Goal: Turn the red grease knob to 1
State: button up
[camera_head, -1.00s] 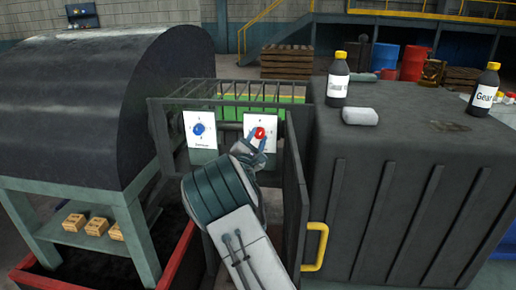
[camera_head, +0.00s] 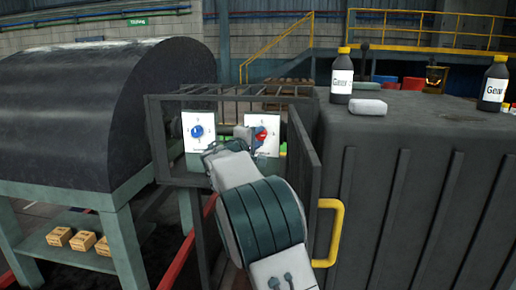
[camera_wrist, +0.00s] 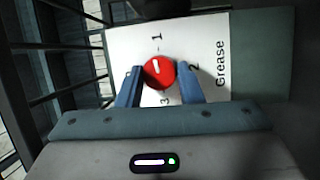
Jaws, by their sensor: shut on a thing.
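The red grease knob (camera_wrist: 159,72) sits on a white plate (camera_wrist: 120,45) marked Grease, with 1, 2 and 3 around it. In the wrist view its white pointer mark points up toward the 1, tilted slightly left. My gripper (camera_wrist: 160,84) has one finger on each side of the knob and is shut on it.
A blue knob (camera_head: 196,131) on another white plate is left of the red one. A dark cage frame surrounds both, with an open door (camera_head: 303,160) and yellow handle (camera_head: 330,232) at right. A large dark box (camera_head: 420,190) with bottles stands right; a dark drum (camera_head: 100,120) stands left.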

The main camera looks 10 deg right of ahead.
jog(key=shift+m+b, duration=0.5)
jog(key=shift+m, duration=0.2)
jog(key=shift+g, duration=0.3)
jog(key=o, duration=1)
jog(key=b+v, duration=0.1)
jog(key=v, duration=1.3)
jog(key=shift+s+d+r+b, duration=0.1)
jog(key=shift+d+r+b, duration=0.1)
jog(key=shift+b, duration=0.15)
